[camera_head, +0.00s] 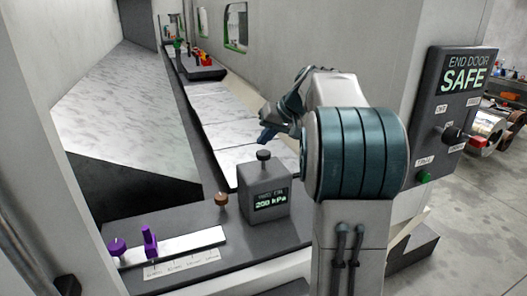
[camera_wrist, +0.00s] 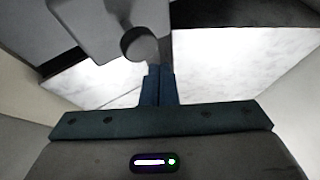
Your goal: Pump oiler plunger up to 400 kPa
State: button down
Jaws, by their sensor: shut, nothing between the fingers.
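The oiler (camera_head: 265,195) is a grey box on the dark ledge, and its green display reads 200 kPa. Its plunger (camera_head: 264,155) is a dark round knob standing on top. My gripper (camera_head: 267,135) is just above the plunger in the head view, with its blue fingers together and empty. In the wrist view the shut fingers (camera_wrist: 159,70) end close to the round plunger knob (camera_wrist: 139,46), which lies slightly left of the tips. The oiler body (camera_wrist: 100,25) is beyond it. I cannot tell whether the fingertips touch the knob.
A copper-coloured knob (camera_head: 221,200) stands left of the oiler. A purple slider (camera_head: 150,241) and purple knob (camera_head: 117,247) sit on a white scale plate at the front left. A control panel (camera_head: 455,115) reading END DOOR SAFE is at right. White panels lie behind the oiler.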

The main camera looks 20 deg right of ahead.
aim_at(265, 153)
notch_tip(265, 153, up, 4)
jog(key=p, duration=0.3)
jog(key=shift+r, duration=0.2)
dwell(2.2)
